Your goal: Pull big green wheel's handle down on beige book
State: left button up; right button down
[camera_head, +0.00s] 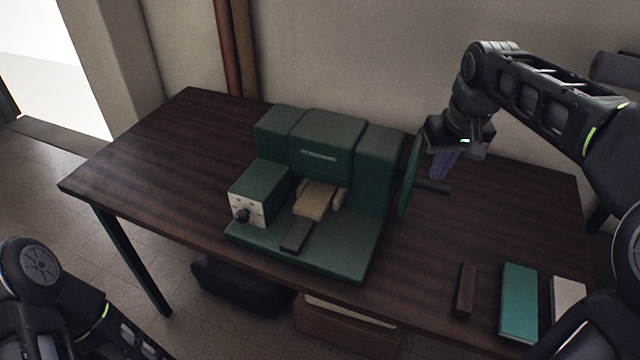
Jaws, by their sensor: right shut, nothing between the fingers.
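The big green wheel (411,175) stands edge-on at the right side of a green machine (322,140). Its dark handle (433,187) sticks out to the right from the wheel's lower part. The beige book (315,199) lies flat on the machine's bed, under the central head. My right gripper (441,168) is shut and empty, pointing down just above the handle and right of the wheel; I cannot tell whether it touches the handle. My left arm shows at the bottom left, but its gripper is out of view.
The machine stands on a dark wooden table (150,150). A control box with a black knob (241,215) is at its left front. A brown block (465,290), a teal book (519,302) and a pale book (568,300) lie at the table's right front. The table's left part is clear.

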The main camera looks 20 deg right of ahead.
jog(key=shift+r, duration=0.1)
notch_tip(320, 180, up, 4)
jog(key=p, duration=0.3)
dwell(0.4)
dwell(0.4)
